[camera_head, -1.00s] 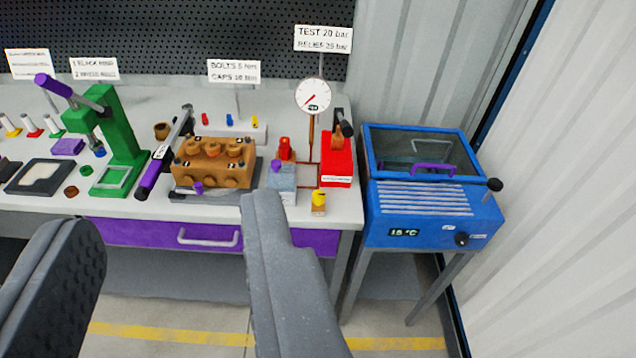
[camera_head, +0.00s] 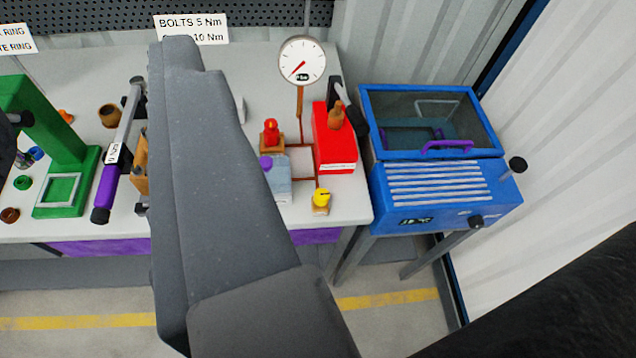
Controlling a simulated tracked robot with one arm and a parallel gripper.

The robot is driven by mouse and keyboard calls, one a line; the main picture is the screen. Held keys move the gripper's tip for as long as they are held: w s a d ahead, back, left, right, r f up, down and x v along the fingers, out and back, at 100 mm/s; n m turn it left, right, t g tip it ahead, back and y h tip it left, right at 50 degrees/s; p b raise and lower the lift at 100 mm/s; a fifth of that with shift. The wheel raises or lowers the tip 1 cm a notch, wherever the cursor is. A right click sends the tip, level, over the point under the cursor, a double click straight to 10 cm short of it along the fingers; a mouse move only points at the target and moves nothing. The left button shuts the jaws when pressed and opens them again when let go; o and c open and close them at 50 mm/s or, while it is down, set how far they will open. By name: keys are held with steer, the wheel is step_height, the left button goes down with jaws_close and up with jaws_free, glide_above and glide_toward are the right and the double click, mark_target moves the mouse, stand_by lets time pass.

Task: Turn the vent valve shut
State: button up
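No label that I can read marks the vent valve. A small yellow knob (camera_head: 321,197) stands on a tan base near the bench's front right edge, by the copper piping. A red knob (camera_head: 270,131) stands on a brown base behind it. A grey-blue block (camera_head: 278,180) with a purple knob lies between them. The pressure gauge (camera_head: 302,62) stands behind on a copper stem. One large grey finger of my gripper (camera_head: 190,75) rises in front of the bench, left of the knobs and touching none of them. The other finger is not clearly visible. No held object shows.
A red pump box (camera_head: 334,140) with a dark handle stands right of the piping. A blue glass-lidded cabinet (camera_head: 440,190) is further right. A green press (camera_head: 60,150) and a purple-handled torque wrench (camera_head: 108,185) are on the left. The finger hides the brown pump block.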

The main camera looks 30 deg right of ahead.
steer(key=o, duration=0.3)
steer(key=shift+o, duration=0.2)
steer(key=n+g+y+p, duration=0.2)
steer(key=n+g+p, duration=0.3)
steer(key=g, duration=0.5)
glide_above(323, 194)
steer(key=s+a, duration=0.3)
step_height(323, 194, down, 30)
steer(key=s+d+f+g, duration=0.1)
steer(key=d+f+g, duration=0.1)
steer(key=d+f, duration=0.45)
steer(key=shift+n, duration=0.4)
steer(key=x, duration=1)
steer(key=a+x, duration=0.1)
steer(key=x, duration=0.4)
steer(key=shift+s+f, duration=0.15)
steer(key=shift+f, duration=0.1)
steer(key=shift+c, duration=0.3)
